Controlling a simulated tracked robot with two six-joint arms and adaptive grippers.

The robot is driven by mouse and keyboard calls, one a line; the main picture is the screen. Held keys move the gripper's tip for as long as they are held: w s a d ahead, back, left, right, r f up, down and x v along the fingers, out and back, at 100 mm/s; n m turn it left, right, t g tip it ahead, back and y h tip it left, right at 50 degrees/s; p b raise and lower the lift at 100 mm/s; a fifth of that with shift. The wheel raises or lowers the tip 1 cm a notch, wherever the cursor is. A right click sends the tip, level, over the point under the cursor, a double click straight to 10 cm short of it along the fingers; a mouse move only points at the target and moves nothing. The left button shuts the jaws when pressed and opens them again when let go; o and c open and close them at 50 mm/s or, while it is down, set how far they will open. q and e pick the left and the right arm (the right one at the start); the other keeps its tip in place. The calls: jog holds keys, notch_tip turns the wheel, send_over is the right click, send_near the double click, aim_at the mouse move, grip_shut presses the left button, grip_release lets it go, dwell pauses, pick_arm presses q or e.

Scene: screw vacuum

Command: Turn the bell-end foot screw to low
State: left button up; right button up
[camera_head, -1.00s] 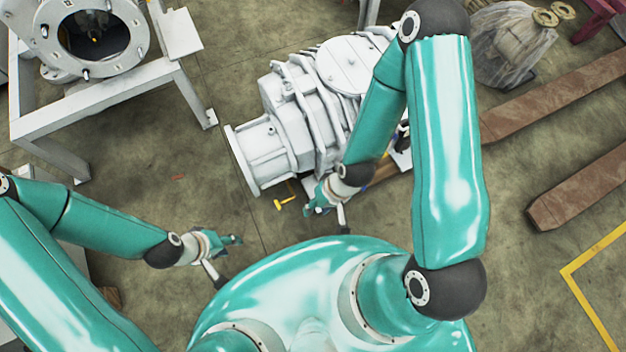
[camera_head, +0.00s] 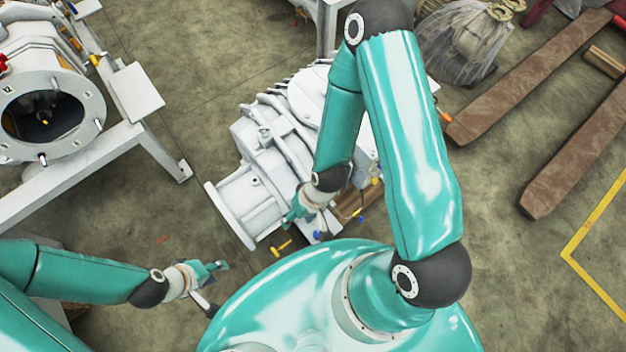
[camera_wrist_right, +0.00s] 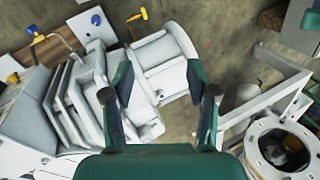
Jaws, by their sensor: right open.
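The white pump (camera_head: 285,128) lies on the floor, its round bell end (camera_head: 229,216) toward the lower left. It also shows in the right wrist view (camera_wrist_right: 75,95), with the bell end (camera_wrist_right: 160,55) between the fingers. A yellow-handled screw (camera_head: 281,248) sits low beside the bell end; it seems to be the yellow one in the wrist view (camera_wrist_right: 136,17). My right gripper (camera_head: 290,216) is open and empty above the pump's near side, apart from this screw; its fingers frame the wrist view (camera_wrist_right: 160,75). My left gripper (camera_head: 222,266) hangs left of my base, away from the pump; its jaw opening is unclear.
Other blue and yellow screws (camera_head: 317,236) sit along the pump's near side by a wooden beam (camera_head: 350,205). A white frame with another machine (camera_head: 45,115) stands at left. Brown beams (camera_head: 530,75) lie at right. Floor left of the bell end is clear.

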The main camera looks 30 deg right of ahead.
jog(key=w+d+f+m+h+b, duration=0.15)
jog(key=f+m+b, duration=0.25)
jog(key=f+b, duration=0.5)
jog(key=w+d+f+m+h+b, duration=0.1)
jog(key=d+f+m+b, duration=0.2)
jog(key=f+b, duration=0.55)
jog(key=m+h+b, duration=0.2)
jog(key=m+b, duration=0.6)
jog(key=b, duration=0.4)
send_over(317, 234)
notch_tip(317, 234, down, 16)
jog(key=shift+g+y, duration=0.25)
jog(key=shift+g, duration=0.05)
notch_tip(317, 234, down, 17)
jog(key=b, duration=0.6)
jog(key=shift+s+d+b, duration=0.1)
jog(key=shift+b, duration=0.25)
jog(key=c, duration=1)
jog(key=shift+c, duration=0.7)
